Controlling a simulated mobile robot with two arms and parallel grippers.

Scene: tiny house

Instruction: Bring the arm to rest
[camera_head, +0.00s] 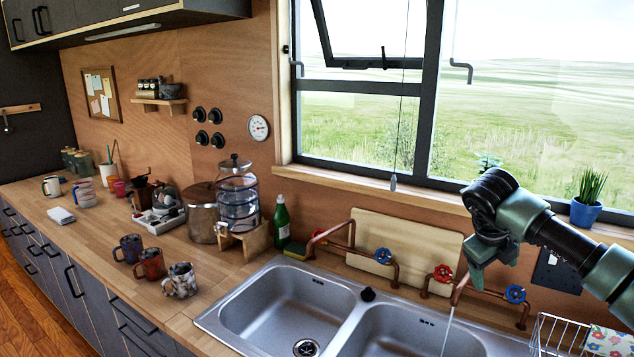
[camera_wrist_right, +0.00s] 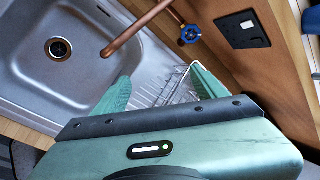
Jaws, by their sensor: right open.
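My right arm comes in from the right in the head view, with its green right gripper (camera_head: 482,268) above the right part of the sink, close to the copper tap pipes. In the right wrist view the two green fingers of this gripper (camera_wrist_right: 160,88) are spread apart, with nothing between them but the drainer behind. The copper spout (camera_wrist_right: 142,30) shows just beyond the left finger in that view. In the head view a thin stream of water (camera_head: 448,328) shows below the spout. My left gripper is not in view.
The double sink (camera_head: 290,305) fills the front middle. Three mugs, blue (camera_head: 130,248), red (camera_head: 150,264) and speckled (camera_head: 181,281), stand on the counter at left. A green bottle (camera_head: 282,221) stands behind the sink. A wire rack (camera_head: 556,332) and a potted plant (camera_head: 586,212) are at right.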

